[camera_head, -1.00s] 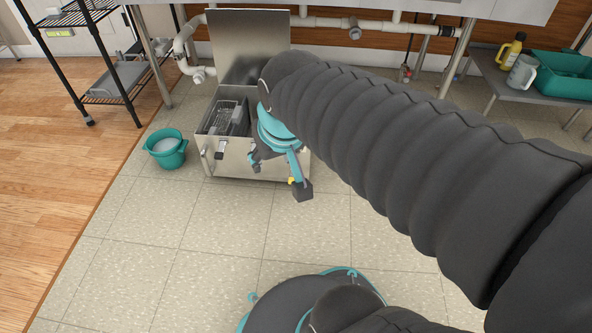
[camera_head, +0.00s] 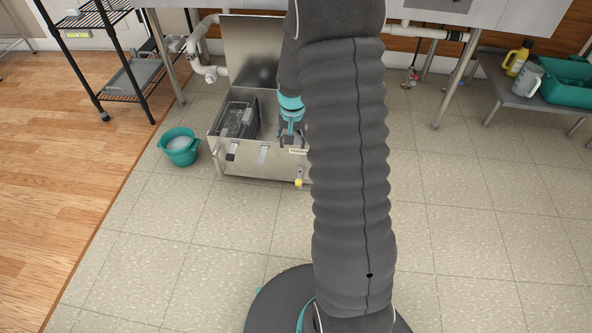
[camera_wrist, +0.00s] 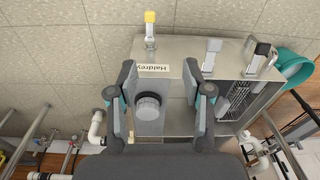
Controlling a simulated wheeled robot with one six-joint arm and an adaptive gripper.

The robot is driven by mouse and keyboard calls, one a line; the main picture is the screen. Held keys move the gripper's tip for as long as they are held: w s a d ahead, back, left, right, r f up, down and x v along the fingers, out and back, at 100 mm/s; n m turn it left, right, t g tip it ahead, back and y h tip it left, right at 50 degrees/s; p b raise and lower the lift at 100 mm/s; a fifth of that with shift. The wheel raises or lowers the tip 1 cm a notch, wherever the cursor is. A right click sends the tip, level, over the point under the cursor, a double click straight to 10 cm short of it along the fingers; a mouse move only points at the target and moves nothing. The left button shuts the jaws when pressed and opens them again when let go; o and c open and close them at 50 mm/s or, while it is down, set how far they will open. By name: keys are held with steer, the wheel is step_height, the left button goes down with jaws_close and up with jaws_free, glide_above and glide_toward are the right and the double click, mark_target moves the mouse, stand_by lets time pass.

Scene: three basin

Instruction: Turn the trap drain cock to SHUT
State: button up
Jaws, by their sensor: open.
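The trap is a stainless steel box (camera_head: 240,156) with its lid (camera_head: 250,50) raised, on the tiled floor under the counter. Its drain cock (camera_head: 299,181) has a yellow tip and sits low on the front, at the right end. In the wrist view the cock (camera_wrist: 150,30) shows at the top, beyond the "Haldrey" label (camera_wrist: 153,69). My gripper (camera_head: 292,138) is over the right end of the box, apart from the cock. In the wrist view my gripper (camera_wrist: 160,82) has its fingers spread, with a round grey cap (camera_wrist: 148,106) visible between them. My arm hides the box's right edge.
A teal bucket (camera_head: 180,147) stands left of the box. Several latches (camera_wrist: 256,55) stick out from the box front. A low table (camera_head: 520,92) with a jug and teal basin is at the right. Floor in front is clear.

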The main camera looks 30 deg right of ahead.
steer(key=m+p, duration=0.1)
glide_toward(299, 180)
steer(key=shift+g, duration=0.4)
steer(key=f, duration=0.6)
steer(key=w+f, duration=0.1)
steer(key=f, duration=0.2)
steer(key=shift+d+b, duration=0.1)
steer(key=shift+b, duration=0.3)
steer(key=shift+r, duration=0.1)
jaws_close()
